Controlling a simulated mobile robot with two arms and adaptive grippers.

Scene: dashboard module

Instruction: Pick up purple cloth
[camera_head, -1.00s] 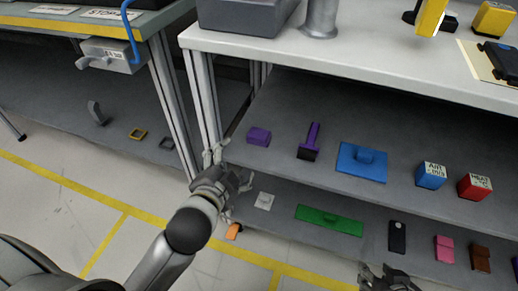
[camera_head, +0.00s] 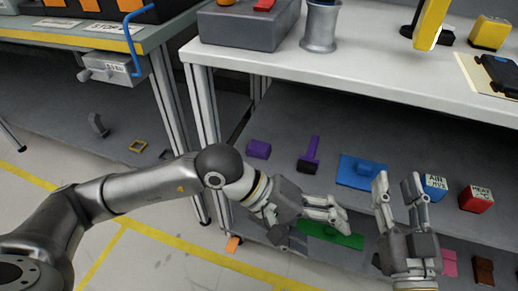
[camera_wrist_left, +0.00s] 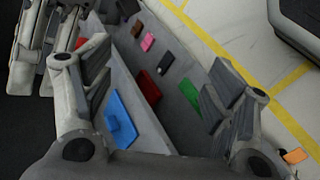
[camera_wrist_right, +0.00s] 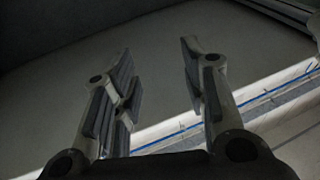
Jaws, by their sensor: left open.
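A small purple block-like piece (camera_head: 258,149), which looks like the folded purple cloth, lies at the left end of the middle shelf in the head view. My left gripper (camera_head: 342,214) is right of and lower than it in the picture, in front of the shelves, apart from it. Its fingers are spread and empty, as the left wrist view (camera_wrist_left: 152,70) also shows. My right gripper (camera_head: 398,182) points upward in front of the shelf, right of my left one. Its fingers are apart with nothing between them in the right wrist view (camera_wrist_right: 158,65). Neither wrist view shows the cloth.
A purple-handled brush (camera_head: 309,156) lies just right of the cloth, then a blue plate with a handle (camera_head: 352,170). Blue (camera_head: 434,187) and red (camera_head: 476,198) boxes stand further right. A green plate (camera_head: 346,238) lies on the lower shelf. The white tabletop (camera_head: 370,74) overhangs the shelf.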

